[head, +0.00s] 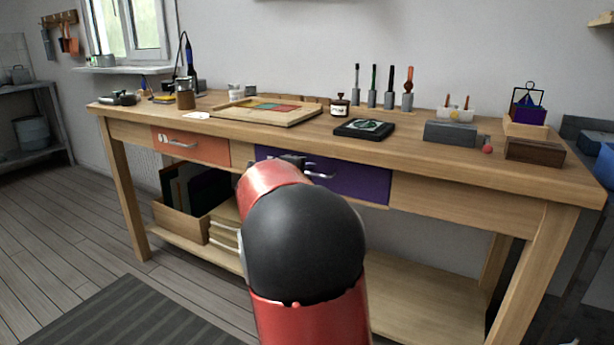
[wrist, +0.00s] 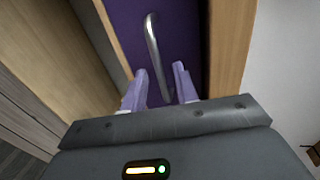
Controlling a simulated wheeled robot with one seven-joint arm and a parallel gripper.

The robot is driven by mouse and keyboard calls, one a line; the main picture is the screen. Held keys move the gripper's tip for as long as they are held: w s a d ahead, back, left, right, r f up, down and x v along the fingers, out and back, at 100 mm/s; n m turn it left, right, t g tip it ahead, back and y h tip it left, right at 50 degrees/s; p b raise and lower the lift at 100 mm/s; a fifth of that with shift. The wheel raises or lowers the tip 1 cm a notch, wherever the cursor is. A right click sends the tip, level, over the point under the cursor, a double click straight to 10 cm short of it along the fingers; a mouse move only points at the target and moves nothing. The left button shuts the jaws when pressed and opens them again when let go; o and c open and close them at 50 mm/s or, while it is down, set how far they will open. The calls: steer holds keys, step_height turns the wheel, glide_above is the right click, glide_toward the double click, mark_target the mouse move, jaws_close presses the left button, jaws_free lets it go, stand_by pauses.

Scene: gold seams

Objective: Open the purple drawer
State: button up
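The purple drawer (head: 355,180) is in the bench's front, right of an orange drawer, and looks shut. Its silver bar handle (head: 319,175) shows in the head view, with my red arm covering the drawer's left part. In the wrist view the purple drawer front (wrist: 186,25) fills the upper middle, and the handle (wrist: 155,50) runs down between the fingers. My gripper (wrist: 160,88) is open, one pale purple finger on each side of the handle's lower end. I cannot tell whether either finger touches it. In the head view the fingers are hidden behind my arm.
The orange drawer (head: 190,145) is to the left on the wooden workbench (head: 450,160). Below, a shelf (head: 420,300) holds a wooden box (head: 180,218) with dark folders and a stack beside it. Tools and a black box (head: 364,129) stand on the top. The floor in front is open.

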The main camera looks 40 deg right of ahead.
steer(key=shift+w+d, duration=0.15)
steer(key=shift+d, duration=0.15)
jaws_close()
